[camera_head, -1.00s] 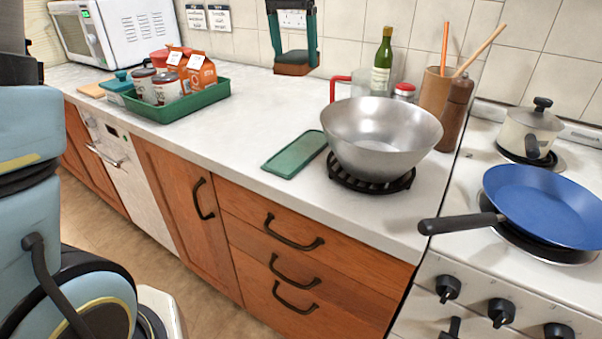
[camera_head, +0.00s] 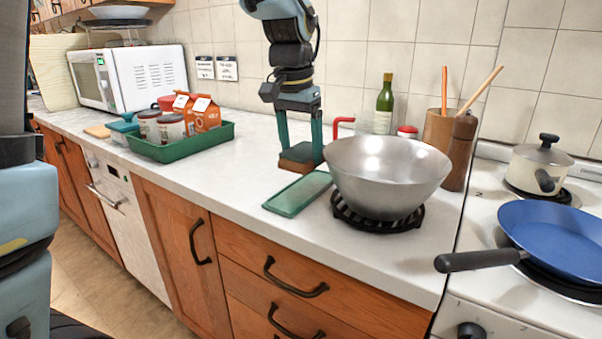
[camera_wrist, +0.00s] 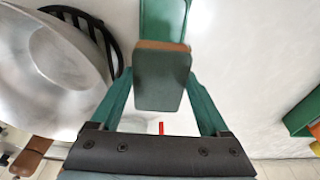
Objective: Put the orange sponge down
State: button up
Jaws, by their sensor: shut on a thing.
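The orange sponge (camera_head: 299,163) has a dark green-grey pad and shows as a brownish-orange block between my fingers. My gripper (camera_head: 299,150) is shut on it, just behind the flat green dish (camera_head: 297,194) on the counter. In the wrist view my gripper (camera_wrist: 161,80) holds the sponge (camera_wrist: 160,82) with its dark face towards the camera and an orange edge at the top. The green dish (camera_wrist: 164,16) shows just beyond that edge. I cannot tell whether the sponge touches the counter.
A steel wok (camera_head: 385,175) on a black trivet stands close right of the dish. A green tray (camera_head: 178,151) with cans and cartons is at left. Bare counter (camera_head: 240,180) lies between.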

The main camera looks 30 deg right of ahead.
aim_at(295, 154)
jog(key=shift+f, duration=2.8)
jog(key=shift+f, duration=0.1)
jog(key=o, duration=1.2)
jog(key=shift+c, duration=0.2)
jog(key=r, duration=0.4)
jog(key=a+r, duration=0.1)
jog(key=r, duration=0.7)
jog(key=shift+s+a, duration=0.3)
jog(key=shift+s, duration=0.1)
